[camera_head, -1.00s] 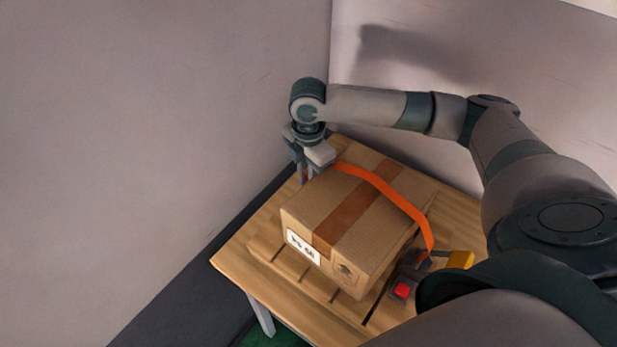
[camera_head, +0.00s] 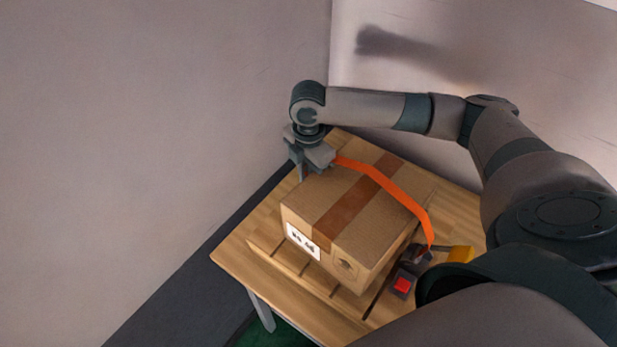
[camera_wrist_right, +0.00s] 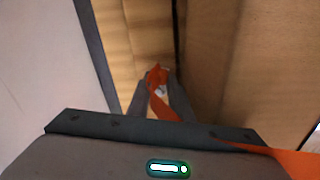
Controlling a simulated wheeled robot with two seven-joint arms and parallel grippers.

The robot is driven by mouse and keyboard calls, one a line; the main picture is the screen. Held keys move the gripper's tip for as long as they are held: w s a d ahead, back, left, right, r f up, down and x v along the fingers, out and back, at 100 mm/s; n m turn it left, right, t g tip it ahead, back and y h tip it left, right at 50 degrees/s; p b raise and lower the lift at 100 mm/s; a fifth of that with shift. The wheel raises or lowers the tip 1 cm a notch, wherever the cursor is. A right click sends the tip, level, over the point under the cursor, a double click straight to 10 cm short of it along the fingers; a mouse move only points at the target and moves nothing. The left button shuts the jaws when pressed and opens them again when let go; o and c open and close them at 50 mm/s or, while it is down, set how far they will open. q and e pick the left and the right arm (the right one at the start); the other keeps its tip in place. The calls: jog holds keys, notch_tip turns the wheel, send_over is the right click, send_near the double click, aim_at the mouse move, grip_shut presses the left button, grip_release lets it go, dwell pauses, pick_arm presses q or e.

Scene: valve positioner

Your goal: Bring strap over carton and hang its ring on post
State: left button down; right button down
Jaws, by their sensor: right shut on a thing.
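A brown cardboard carton (camera_head: 352,208) sits on a wooden table. An orange strap (camera_head: 393,194) runs from the buckle side at right across the carton's top to my right gripper (camera_head: 309,175). That gripper points down just beyond the carton's left far side. In the right wrist view, the gripper (camera_wrist_right: 158,98) is shut on the strap's end (camera_wrist_right: 157,76), beside the carton's wall (camera_wrist_right: 235,65). A small pale patch shows between the fingers; I cannot tell if it is the ring. I cannot make out the post. My left gripper is not in view.
The wooden table (camera_head: 233,258) has a bare strip along its left edge. A dark device with a red button (camera_head: 402,285) and a yellow block (camera_head: 460,254) are right of the carton. Walls stand close to the left and behind.

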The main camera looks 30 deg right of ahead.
jog(key=shift+f, duration=0.15)
jog(key=c, duration=1.5)
grip_release()
jog(key=shift+r, duration=0.5)
notch_tip(320, 180, up, 16)
jog(key=b, duration=0.4)
jog(key=shift+r, duration=0.2)
jog(key=shift+f, duration=0.1)
